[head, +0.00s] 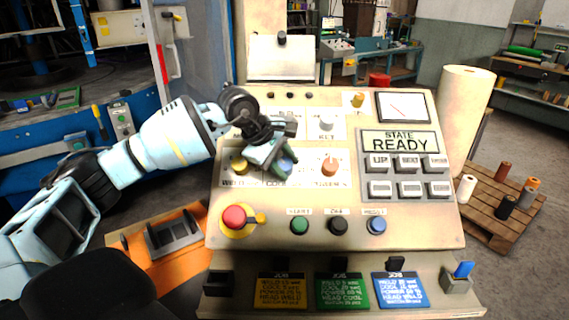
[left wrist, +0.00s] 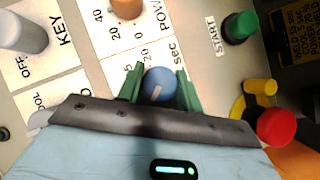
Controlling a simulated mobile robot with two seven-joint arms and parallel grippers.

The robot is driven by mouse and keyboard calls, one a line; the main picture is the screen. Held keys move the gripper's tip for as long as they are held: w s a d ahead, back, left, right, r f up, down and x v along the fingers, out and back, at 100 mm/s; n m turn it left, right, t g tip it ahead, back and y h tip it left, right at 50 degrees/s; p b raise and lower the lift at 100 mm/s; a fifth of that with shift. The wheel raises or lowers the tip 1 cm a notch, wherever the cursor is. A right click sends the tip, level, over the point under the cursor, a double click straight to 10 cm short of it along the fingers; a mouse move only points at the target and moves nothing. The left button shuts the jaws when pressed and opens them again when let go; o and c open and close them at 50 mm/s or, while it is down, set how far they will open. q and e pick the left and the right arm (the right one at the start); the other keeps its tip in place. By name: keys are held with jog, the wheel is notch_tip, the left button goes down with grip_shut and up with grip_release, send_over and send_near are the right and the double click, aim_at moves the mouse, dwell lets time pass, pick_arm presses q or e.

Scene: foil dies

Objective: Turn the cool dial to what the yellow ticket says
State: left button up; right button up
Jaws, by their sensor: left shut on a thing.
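The blue cool dial (left wrist: 160,83) sits between the green fingers of my left gripper (left wrist: 160,90), which is shut on it. Its white pointer mark shows; the scale around it is partly hidden, with a 20 and "sec" visible. In the head view the dial (head: 287,164) is partly covered by my left gripper (head: 275,158). The yellow ticket (head: 281,290) is in the left slot of the panel's lower ledge. My right gripper is not in view.
Below are a red stop button (head: 234,217) and start button (head: 299,225). Green (head: 342,290) and blue (head: 401,289) tickets stand right of the yellow one. The display (head: 400,141) reads READY.

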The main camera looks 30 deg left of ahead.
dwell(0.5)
pick_arm(q)
jog(key=o, duration=1)
jog(key=shift+r, duration=0.1)
jog(key=v, duration=0.7)
jog(key=shift+s+a+r, duration=0.15)
jog(key=shift+s+r, duration=0.05)
jog(key=shift+s, duration=0.1)
jog(key=shift+f, duration=0.1)
